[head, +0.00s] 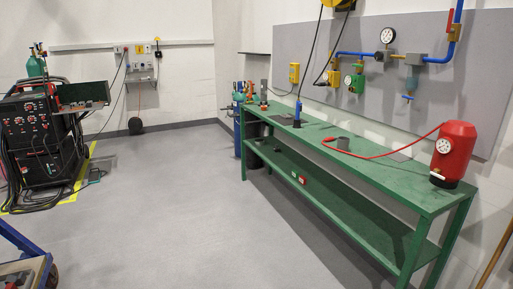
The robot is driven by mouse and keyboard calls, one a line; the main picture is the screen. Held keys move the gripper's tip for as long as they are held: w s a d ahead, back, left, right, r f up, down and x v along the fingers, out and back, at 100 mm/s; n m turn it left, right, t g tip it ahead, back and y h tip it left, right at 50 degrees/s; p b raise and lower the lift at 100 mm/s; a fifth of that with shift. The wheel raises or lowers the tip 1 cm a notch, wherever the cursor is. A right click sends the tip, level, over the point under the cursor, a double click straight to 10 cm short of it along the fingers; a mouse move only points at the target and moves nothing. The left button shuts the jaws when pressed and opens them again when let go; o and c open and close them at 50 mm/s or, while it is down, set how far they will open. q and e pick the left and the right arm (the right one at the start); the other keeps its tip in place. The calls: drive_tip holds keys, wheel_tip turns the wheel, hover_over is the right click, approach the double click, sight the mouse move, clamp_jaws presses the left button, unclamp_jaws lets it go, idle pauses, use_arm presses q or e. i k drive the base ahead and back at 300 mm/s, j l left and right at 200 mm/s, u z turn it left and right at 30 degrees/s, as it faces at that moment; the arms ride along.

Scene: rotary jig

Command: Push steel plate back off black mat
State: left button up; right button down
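I cannot make out a steel plate or a black mat for certain. Neither of my grippers is in view.
The long green bench (420,196) with a lower shelf runs along the right wall. A red tank (455,150) with a gauge stands at its near end, with a red hose (375,156). A black machine (38,135) stands at left, a blue cart (22,240) at lower left. The middle floor is clear.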

sight(286, 116)
drive_tip(key=i+j+u, duration=0.1)
drive_tip(key=i+u, duration=0.35)
drive_tip(key=i, duration=1.75)
